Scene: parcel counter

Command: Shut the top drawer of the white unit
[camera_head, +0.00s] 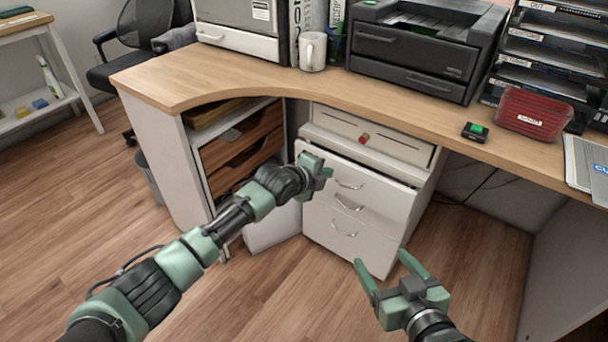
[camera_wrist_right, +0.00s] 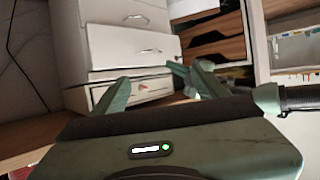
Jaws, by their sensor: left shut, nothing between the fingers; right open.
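The white unit (camera_head: 390,221) stands under the desk, with several drawer fronts and curved metal handles; it also shows in the right wrist view (camera_wrist_right: 105,60). Its top drawer (camera_head: 385,190) appears to stand out a little from the body, with a narrow dark gap behind its upper edge. How far out it is I cannot tell exactly. My left gripper (camera_head: 319,171) is shut and empty, at the upper left of this front and covering part of it; contact is unclear. My right gripper (camera_head: 391,277) is open and empty, in front of and right of the unit; its fingers show in the wrist view (camera_wrist_right: 163,88).
A pale panel with a red knob (camera_head: 364,139) sits above the drawers, below the desk top (camera_head: 240,80). Open brown shelves (camera_head: 240,145) are left of the unit. A mug (camera_head: 312,52), printer (camera_head: 420,45) and red case (camera_head: 532,113) stand on the desk. The floor in front is clear.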

